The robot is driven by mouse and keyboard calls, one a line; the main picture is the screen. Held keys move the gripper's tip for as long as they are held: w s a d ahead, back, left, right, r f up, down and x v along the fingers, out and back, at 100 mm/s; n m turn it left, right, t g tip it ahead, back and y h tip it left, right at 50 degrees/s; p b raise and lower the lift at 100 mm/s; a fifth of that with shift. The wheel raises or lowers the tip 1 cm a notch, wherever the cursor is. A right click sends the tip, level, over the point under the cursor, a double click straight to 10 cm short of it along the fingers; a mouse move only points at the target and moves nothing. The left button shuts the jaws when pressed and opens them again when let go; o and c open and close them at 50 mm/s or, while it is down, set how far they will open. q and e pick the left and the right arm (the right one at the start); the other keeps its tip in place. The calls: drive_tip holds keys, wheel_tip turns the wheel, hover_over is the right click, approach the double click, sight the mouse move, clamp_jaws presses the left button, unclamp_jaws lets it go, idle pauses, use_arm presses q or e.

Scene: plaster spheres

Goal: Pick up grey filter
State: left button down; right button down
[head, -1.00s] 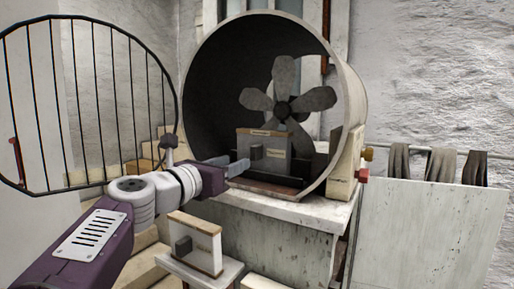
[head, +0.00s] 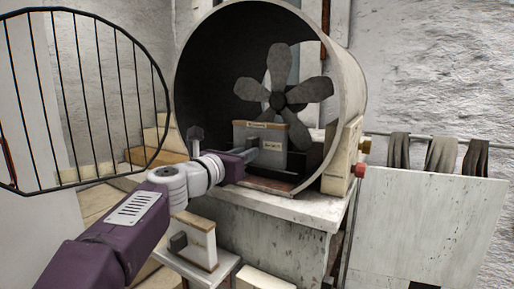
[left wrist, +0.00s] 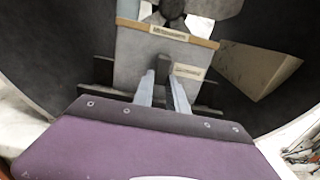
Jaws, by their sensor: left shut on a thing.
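The grey filter (head: 272,146) is an upright grey panel with a tan top edge and small labels. It stands in a dark slot at the mouth of the big round drum, below the fan. My left gripper (head: 249,153) reaches it from the left and is shut on its dark handle. In the left wrist view the grey filter (left wrist: 140,62) faces me, with the two fingers (left wrist: 163,88) on either side of the handle (left wrist: 163,66). The fingers partly hide the handle in the head view. My right gripper is not in view.
A cream filter with a dark handle (head: 202,241) stands on a low stand in front. The drum (head: 340,70) surrounds the filter, with a dark fan (head: 279,98) behind. A wire guard (head: 90,100) stands at left. Grey cloths (head: 440,154) hang on a rail above a pale panel (head: 425,235).

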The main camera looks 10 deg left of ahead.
use_arm(q)
drive_tip(key=shift+f, duration=0.15)
wheel_tip(320, 180, up, 10)
drive_tip(key=shift+w+p, duration=0.15)
drive_tip(key=shift+p, duration=0.3)
idle(0.4)
drive_tip(key=shift+w+d, duration=0.1)
